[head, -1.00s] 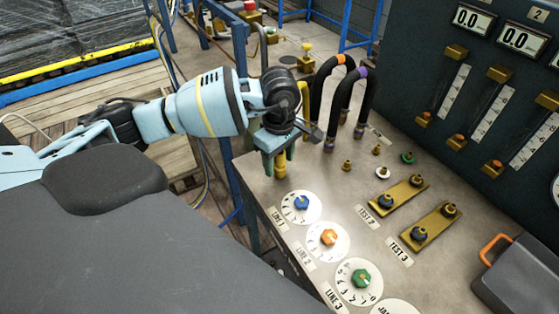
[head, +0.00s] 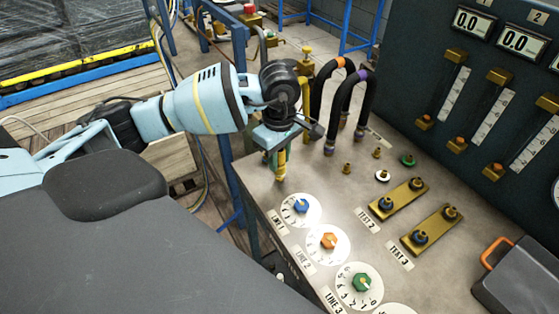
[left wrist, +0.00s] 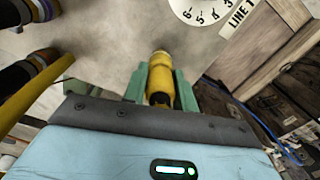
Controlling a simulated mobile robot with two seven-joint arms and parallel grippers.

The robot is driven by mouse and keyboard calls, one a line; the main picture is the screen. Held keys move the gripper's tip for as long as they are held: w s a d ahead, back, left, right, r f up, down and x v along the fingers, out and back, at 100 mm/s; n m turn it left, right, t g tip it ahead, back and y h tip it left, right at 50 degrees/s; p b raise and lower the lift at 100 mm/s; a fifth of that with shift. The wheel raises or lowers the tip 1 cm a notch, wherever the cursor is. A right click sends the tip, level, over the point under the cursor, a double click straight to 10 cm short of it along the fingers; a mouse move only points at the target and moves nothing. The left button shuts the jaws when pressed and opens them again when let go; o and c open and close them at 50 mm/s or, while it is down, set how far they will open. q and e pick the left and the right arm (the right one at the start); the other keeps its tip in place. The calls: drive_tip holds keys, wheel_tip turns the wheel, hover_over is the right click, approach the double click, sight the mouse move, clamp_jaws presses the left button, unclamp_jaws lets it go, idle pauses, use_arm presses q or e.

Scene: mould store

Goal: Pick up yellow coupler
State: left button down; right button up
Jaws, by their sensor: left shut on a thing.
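The yellow coupler (head: 281,166) is at the bench's near left corner, above the LINE 1 dial in the head view. My left gripper (head: 276,152) is over it, pointing down, with its green fingers on either side. In the left wrist view the coupler (left wrist: 161,68) sits between the two green fingers (left wrist: 160,86), and the gripper is shut on it. Its upper part is hidden by the gripper in the head view. I cannot tell whether its lower end touches the bench top. My right gripper is not in view.
Two black hoses with an orange band (head: 346,64) and a purple band (head: 362,76) arch close right of my gripper, beside a yellow post (head: 306,75). Dials, including the blue-knobbed one (head: 300,210), lie in front. Brass test plates (head: 397,198) stand to the right.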

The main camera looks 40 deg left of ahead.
use_arm(q)
drive_tip(key=shift+s+r, duration=0.5)
drive_tip(key=shift+r, duration=0.4)
drive_tip(key=s+d+r+b, duration=0.1)
drive_tip(key=s+d, duration=0.1)
drive_tip(key=s, duration=1.3)
drive_tip(key=shift+r, duration=0.25)
